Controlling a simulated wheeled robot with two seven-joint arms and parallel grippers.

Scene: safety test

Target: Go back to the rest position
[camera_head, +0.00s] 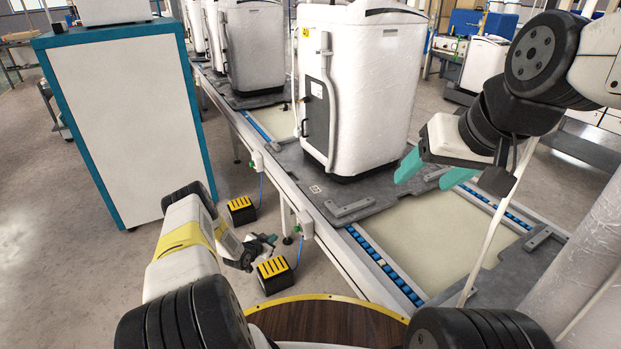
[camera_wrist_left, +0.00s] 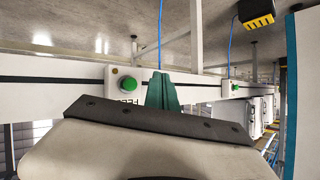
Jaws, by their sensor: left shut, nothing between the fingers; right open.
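My left gripper (camera_head: 268,241) is low at the left of the conveyor line in the head view, beside its side rail and above the floor. In the left wrist view its green fingers (camera_wrist_left: 162,92) are together with nothing between them. A green button (camera_wrist_left: 128,84) on a white box shows beside the fingertips; I cannot tell whether they touch it. My right gripper (camera_head: 433,174) has teal fingers spread apart and empty. It hangs above the conveyor, to the right of a white machine housing (camera_head: 372,75).
The housing stands on a grey pallet (camera_head: 385,190) on the conveyor. Yellow-and-black boxes (camera_head: 274,273) lie on the floor beside the line. A white and teal cabinet (camera_head: 130,120) stands at the left. A second green button (camera_wrist_left: 235,87) shows farther along the rail. Open floor lies at the left.

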